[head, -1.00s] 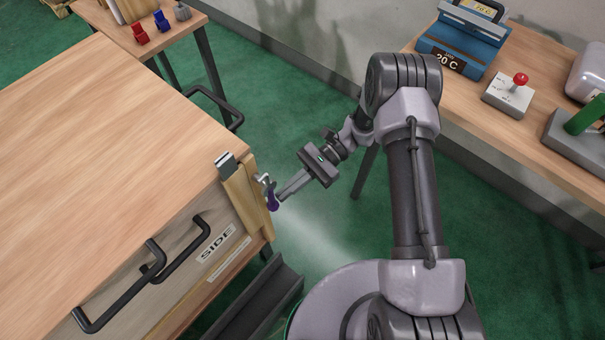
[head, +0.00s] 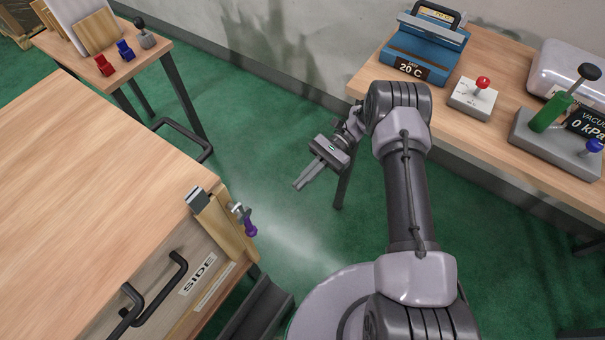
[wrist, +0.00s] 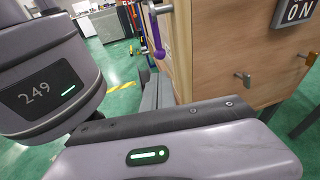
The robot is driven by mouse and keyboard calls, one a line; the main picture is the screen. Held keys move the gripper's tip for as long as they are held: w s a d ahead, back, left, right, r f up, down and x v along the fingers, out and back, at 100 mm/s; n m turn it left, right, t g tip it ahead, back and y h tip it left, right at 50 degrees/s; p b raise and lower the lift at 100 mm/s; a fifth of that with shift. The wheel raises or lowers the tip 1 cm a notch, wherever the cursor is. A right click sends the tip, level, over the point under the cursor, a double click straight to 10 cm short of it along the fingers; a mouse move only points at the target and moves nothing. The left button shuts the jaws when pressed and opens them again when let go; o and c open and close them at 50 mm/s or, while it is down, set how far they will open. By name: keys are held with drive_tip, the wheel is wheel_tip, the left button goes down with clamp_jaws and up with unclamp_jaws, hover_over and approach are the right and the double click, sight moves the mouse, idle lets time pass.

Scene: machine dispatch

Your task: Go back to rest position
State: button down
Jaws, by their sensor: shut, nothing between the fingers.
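My gripper (head: 306,180) is in the middle of the head view, over the green floor. Its fingers are together with nothing between them. It is apart from the wooden cabinet (head: 85,150) on the left. A small latch with a purple handle (head: 250,226) is on the cabinet's corner, left of and below my gripper in the picture. In the wrist view the purple handle (wrist: 160,52) hangs at the cabinet's edge; the fingertips do not show clearly there.
On the right a bench (head: 500,125) holds a blue device marked 20 C (head: 425,55), a red-knobbed box (head: 473,98) and a vacuum unit (head: 560,140). A small table (head: 75,52) stands at back left. Open green floor lies between.

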wheel_tip(320, 180, up, 19)
drive_tip(key=s+d+n+t+h, duration=0.1)
drive_tip(key=d+n+t+h, duration=0.2)
drive_tip(key=t+h, duration=0.2)
drive_tip(key=s+d+r+n+t+h, duration=0.1)
drive_tip(key=s+d+r+t+h, duration=0.1)
drive_tip(key=s+r+t, duration=0.3)
drive_tip(key=s+d+r+n+t+h, duration=0.1)
drive_tip(key=s+d+r+t+h, duration=0.1)
drive_tip(key=s+r+t, duration=0.4)
drive_tip(key=s, duration=0.3)
drive_tip(key=shift+s+h, duration=0.3)
drive_tip(key=shift+h, duration=0.1)
